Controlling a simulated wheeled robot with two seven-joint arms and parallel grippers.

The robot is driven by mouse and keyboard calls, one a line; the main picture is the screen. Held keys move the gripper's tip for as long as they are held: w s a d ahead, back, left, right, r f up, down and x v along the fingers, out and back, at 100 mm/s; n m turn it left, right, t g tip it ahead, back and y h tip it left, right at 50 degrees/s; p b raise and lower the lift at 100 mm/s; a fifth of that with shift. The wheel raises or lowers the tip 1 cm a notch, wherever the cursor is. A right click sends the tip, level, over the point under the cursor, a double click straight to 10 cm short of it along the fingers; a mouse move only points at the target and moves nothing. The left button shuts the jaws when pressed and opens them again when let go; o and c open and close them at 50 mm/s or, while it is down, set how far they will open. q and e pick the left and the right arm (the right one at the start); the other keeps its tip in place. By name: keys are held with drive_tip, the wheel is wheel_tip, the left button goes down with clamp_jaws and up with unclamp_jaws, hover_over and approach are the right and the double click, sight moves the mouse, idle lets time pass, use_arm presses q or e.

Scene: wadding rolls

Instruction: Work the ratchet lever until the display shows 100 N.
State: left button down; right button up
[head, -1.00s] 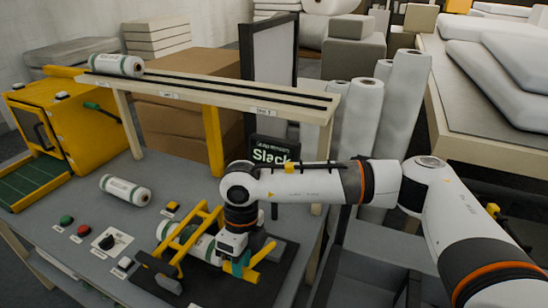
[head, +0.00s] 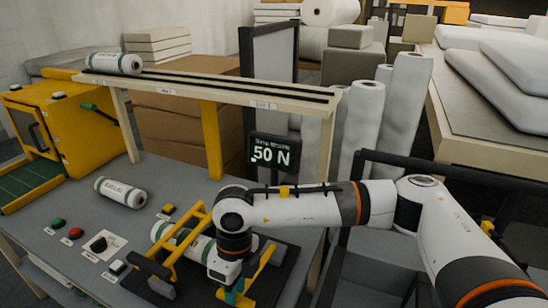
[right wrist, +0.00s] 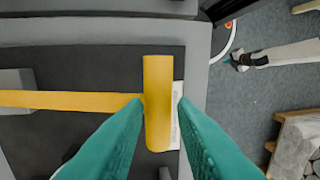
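The display (head: 275,153) on the bench's far side reads 50 N. The ratchet lever (head: 262,263) is a yellow bar on the dark base at the bench's front right. In the right wrist view its yellow crosspiece (right wrist: 158,125) lies between my teal fingers. My right gripper (head: 236,298) is over the lever's end; the wrist view (right wrist: 161,103) shows a finger on each side, with a narrow gap at the right finger, so it looks open around the handle. A wadding roll (head: 203,247) lies in the yellow frame beside it. My left gripper is not in view.
A loose roll (head: 121,192) lies on the bench left of the frame. Green (head: 58,222) and red (head: 76,233) buttons and a black knob (head: 98,244) sit at the front. A shelf (head: 225,88) spans behind, with a roll (head: 113,63) on it. A yellow machine (head: 75,130) stands left.

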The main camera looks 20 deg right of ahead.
drive_tip(key=shift+s+a+f+b, duration=0.2)
drive_tip(key=shift+f+b, duration=0.2)
drive_tip(key=shift+f, duration=0.25)
drive_tip(key=shift+w+d+r+p, duration=0.1)
drive_tip(key=shift+r+p, duration=0.15)
drive_tip(key=shift+r, duration=0.25)
drive_tip(key=shift+w+d+r+p, duration=0.1)
drive_tip(key=shift+r+p, duration=0.15)
drive_tip(key=shift+r, duration=0.2)
wheel_tip(320, 180, up, 8)
drive_tip(key=w+d+p, duration=0.2)
drive_tip(key=p, duration=0.1)
drive_tip(key=shift+r, duration=0.2)
drive_tip(key=shift+f, duration=0.15)
